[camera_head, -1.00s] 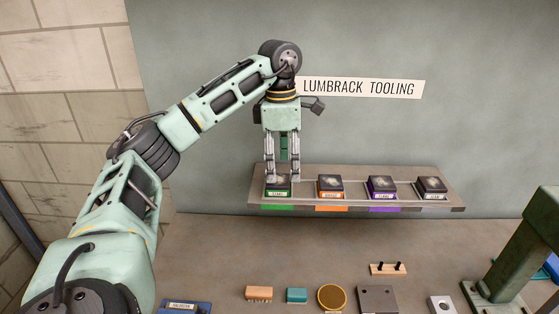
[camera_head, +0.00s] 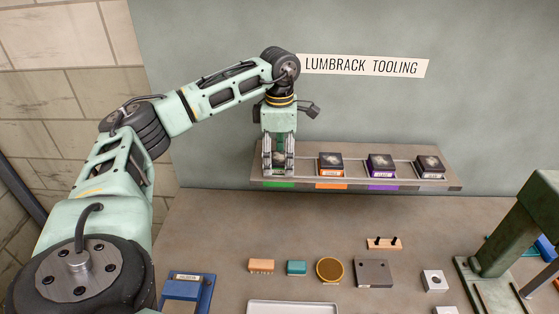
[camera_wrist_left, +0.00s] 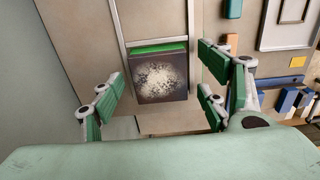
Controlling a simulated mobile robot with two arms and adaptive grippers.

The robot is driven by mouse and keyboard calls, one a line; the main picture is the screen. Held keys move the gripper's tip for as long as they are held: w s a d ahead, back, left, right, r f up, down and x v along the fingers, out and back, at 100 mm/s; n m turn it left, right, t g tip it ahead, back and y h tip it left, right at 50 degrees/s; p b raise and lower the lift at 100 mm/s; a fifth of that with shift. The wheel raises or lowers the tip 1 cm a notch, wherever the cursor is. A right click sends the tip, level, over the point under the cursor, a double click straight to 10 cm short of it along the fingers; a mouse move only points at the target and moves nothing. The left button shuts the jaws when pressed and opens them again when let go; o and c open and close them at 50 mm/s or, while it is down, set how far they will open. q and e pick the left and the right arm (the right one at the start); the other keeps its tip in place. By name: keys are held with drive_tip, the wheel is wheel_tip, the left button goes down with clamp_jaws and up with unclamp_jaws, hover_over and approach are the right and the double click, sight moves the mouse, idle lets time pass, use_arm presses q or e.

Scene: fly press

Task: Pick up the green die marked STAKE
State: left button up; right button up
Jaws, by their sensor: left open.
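The green die (camera_wrist_left: 160,76) shows in the left wrist view as a dark block with a pale speckled face and a green edge, sitting on the shelf. My left gripper (camera_head: 278,168) is open and points down over the die's place at the shelf's left end. In the left wrist view its fingers (camera_wrist_left: 161,88) stand apart on either side of the die, with gaps showing. In the head view the fingers largely hide the die, and I cannot read its label. My right gripper is not in view.
The shelf (camera_head: 455,182) also holds an orange-labelled die (camera_head: 330,163), a purple-labelled die (camera_head: 380,164) and another dark die (camera_head: 430,165) to the right. A rail runs along it. Several small parts and a pale tray (camera_head: 293,306) lie on the bench below. A green press (camera_head: 520,225) stands right.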

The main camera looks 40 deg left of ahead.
use_arm(q)
drive_tip(key=shift+c, duration=0.5)
drive_tip(key=shift+r, duration=0.1)
clamp_jaws()
